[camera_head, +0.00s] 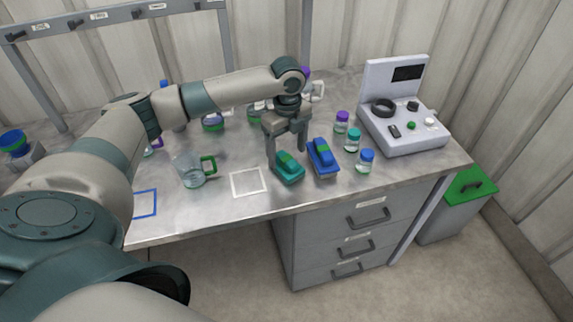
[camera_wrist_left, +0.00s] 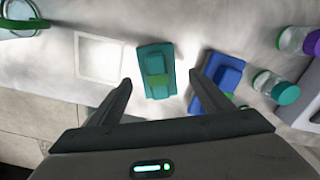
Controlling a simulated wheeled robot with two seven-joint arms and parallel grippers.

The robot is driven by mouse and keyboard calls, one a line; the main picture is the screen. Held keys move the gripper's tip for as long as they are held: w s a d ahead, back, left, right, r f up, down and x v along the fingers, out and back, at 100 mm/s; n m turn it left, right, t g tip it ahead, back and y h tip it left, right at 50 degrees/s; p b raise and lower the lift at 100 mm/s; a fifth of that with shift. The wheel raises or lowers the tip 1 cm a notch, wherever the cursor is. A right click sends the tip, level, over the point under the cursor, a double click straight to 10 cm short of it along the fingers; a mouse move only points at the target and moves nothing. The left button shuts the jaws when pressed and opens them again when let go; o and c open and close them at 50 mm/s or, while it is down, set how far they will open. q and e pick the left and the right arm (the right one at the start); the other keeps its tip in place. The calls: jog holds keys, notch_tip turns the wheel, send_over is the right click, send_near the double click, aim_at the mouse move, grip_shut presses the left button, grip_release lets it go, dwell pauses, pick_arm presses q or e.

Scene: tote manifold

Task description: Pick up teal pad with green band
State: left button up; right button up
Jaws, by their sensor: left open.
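The teal pad with a green band (camera_head: 288,168) lies on the metal bench, near its front edge. My left gripper (camera_head: 287,160) is open and points down just above the pad. In the left wrist view the teal pad (camera_wrist_left: 156,72) lies ahead of and between the two open fingers, and nothing is held. A blue pad with a green band (camera_head: 323,158) lies just to the right of the teal one; it also shows in the left wrist view (camera_wrist_left: 218,76), close to the right finger. My right gripper is not seen.
A white square outline (camera_head: 248,182) is left of the pad, with a green-handled beaker (camera_head: 190,170) beyond it. Several capped jars, one purple-capped (camera_head: 342,121), and a grey control device (camera_head: 410,135) are to the right. Drawers (camera_head: 345,240) sit below the bench.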

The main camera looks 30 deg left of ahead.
aim_at(286, 158)
pick_arm(q)
jog(key=f+p, duration=0.1)
jog(key=f, duration=0.2)
jog(key=shift+s, duration=0.2)
jog(key=shift+f, duration=0.6)
jog(key=c, duration=1.1)
